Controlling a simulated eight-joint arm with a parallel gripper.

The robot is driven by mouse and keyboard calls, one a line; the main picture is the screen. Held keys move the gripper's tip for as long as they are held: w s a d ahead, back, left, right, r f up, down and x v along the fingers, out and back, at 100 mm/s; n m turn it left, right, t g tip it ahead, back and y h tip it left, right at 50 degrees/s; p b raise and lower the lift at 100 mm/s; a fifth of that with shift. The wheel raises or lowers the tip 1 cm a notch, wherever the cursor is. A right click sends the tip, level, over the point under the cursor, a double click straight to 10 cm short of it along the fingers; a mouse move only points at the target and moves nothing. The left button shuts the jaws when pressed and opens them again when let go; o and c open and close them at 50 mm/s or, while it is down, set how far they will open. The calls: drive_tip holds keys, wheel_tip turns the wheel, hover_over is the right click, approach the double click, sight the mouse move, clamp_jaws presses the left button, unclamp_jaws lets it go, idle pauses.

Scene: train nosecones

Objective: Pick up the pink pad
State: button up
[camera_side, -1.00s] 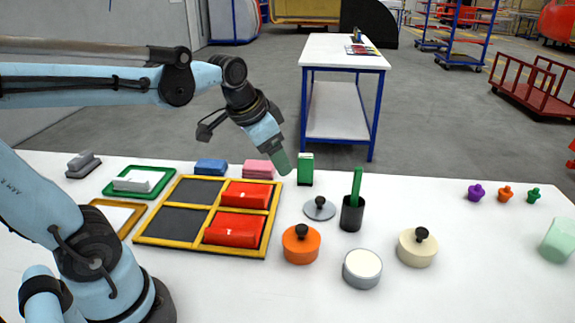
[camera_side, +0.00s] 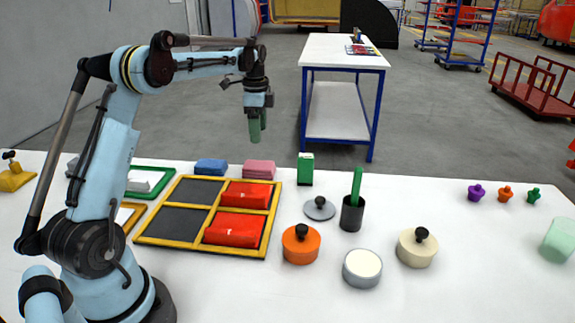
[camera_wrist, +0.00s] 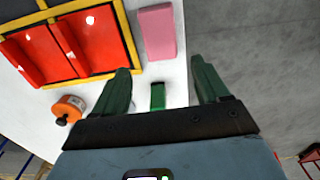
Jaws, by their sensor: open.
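The pink pad (camera_side: 259,169) is a small soft-looking block lying flat near the table's far edge, just behind the yellow-framed tray. In the wrist view the pink pad (camera_wrist: 157,32) lies ahead of the fingers, near the table edge. My gripper (camera_side: 257,138) has green fingers pointing down and hangs in the air above the pad, apart from it. In the wrist view my gripper (camera_wrist: 162,88) is open, with nothing held between its two fingers.
A blue pad (camera_side: 211,167) lies left of the pink one, and a green box (camera_side: 305,169) stands to its right. An orange lidded pot (camera_side: 301,246) and a dark cup (camera_side: 352,214) stand farther right.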

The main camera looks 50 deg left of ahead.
sight(259, 164)
drive_tip(key=f, duration=1.2)
drive_tip(key=shift+s+a+f, duration=0.1)
drive_tip(key=shift+a+f, duration=0.15)
drive_tip(key=shift+a, duration=0.05)
drive_tip(key=c, duration=0.7)
drive_tip(key=shift+c, duration=0.2)
drive_tip(key=shift+r, duration=0.15)
drive_tip(key=shift+r, duration=0.6)
wheel_tip(259, 164, up, 3)
drive_tip(key=d+r, duration=0.6)
drive_tip(key=d, duration=0.5)
drive_tip(key=shift+d+r, duration=0.3)
drive_tip(key=shift+d, duration=0.05)
